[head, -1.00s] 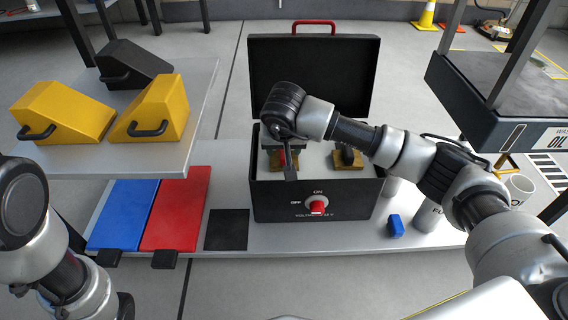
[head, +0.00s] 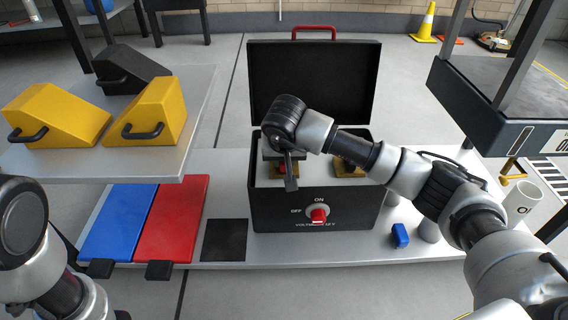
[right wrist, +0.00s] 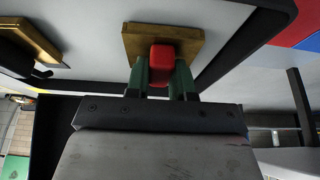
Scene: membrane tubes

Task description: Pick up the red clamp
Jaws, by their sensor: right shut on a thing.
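The red clamp (right wrist: 161,56) sits on a brass-coloured plate (right wrist: 190,34) inside the open black case (head: 312,205). My right gripper (right wrist: 166,80) is shut on the red clamp, one finger on each side of it in the right wrist view. In the head view my right gripper (head: 290,172) is over the left part of the case. There the arm hides most of the clamp; only a bit of red shows. I cannot tell whether the clamp is lifted off its plate. My left gripper is not in view; only part of the left arm shows at the lower left.
A second brass plate (head: 348,170) with a dark clamp is at the case's right. The red ON/OFF knob (head: 319,215) is on its front. Blue (head: 130,222) and red (head: 172,220) mats lie left. A blue object (head: 400,235) is right. Yellow wedges (head: 58,113) stand on a shelf.

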